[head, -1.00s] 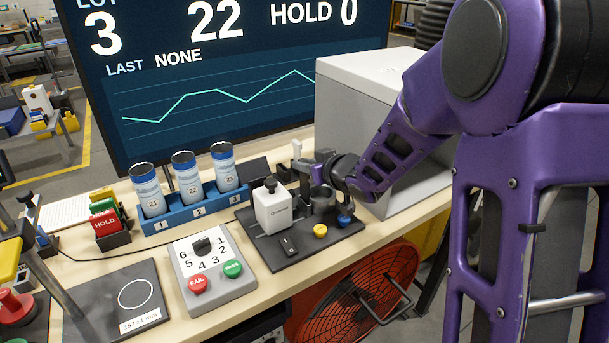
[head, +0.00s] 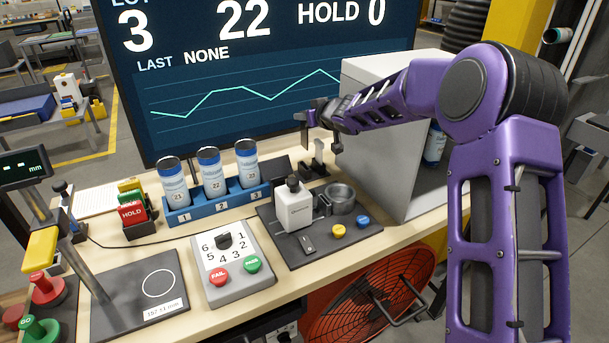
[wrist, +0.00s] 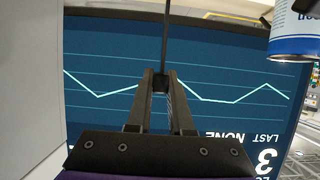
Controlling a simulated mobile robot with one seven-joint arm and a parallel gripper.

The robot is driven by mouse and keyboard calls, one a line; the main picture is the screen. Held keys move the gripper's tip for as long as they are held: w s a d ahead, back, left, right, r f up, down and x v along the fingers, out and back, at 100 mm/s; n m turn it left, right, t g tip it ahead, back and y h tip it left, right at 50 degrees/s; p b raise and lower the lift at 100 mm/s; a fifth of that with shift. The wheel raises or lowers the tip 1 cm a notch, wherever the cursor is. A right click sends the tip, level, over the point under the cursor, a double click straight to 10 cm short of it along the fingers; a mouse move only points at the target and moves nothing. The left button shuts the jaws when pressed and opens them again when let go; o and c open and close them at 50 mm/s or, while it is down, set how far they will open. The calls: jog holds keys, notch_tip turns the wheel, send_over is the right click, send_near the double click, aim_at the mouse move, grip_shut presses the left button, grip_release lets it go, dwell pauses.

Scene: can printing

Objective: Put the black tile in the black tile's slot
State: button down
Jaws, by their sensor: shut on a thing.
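My gripper (head: 312,117) is raised above the back of the bench, in front of the screen. It is shut on a thin dark piece, taken as the black tile (head: 304,137), which hangs below the fingers in the head view. In the wrist view my gripper (wrist: 160,84) pinches the black tile (wrist: 165,38), seen edge-on as a narrow dark strip. A small black stand (head: 316,168) with upright parts is on the bench below my gripper, apart from it. I cannot tell which opening is the black tile's slot.
A large grey box (head: 385,130) stands close to the right of my gripper. A white bottle (head: 294,208) and a metal cup (head: 341,195) are on the dark mat (head: 285,243). Numbered cans stand in a blue rack (head: 222,204). The screen (head: 250,90) rises behind.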

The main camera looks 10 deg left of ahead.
aim_at(304, 146)
jog(key=shift+w+f, duration=0.3)
jog(key=shift+w, duration=0.05)
notch_tip(304, 146, down, 5)
jog(key=b, duration=0.3)
jog(key=shift+a+r, duration=0.1)
jog(key=shift+r, duration=0.05)
jog(key=shift+f+b, duration=0.65)
jog(key=shift+f, duration=1.65)
jog(key=shift+f, duration=0.25)
jog(key=c, duration=0.8)
grip_release()
jog(key=shift+r, duration=0.15)
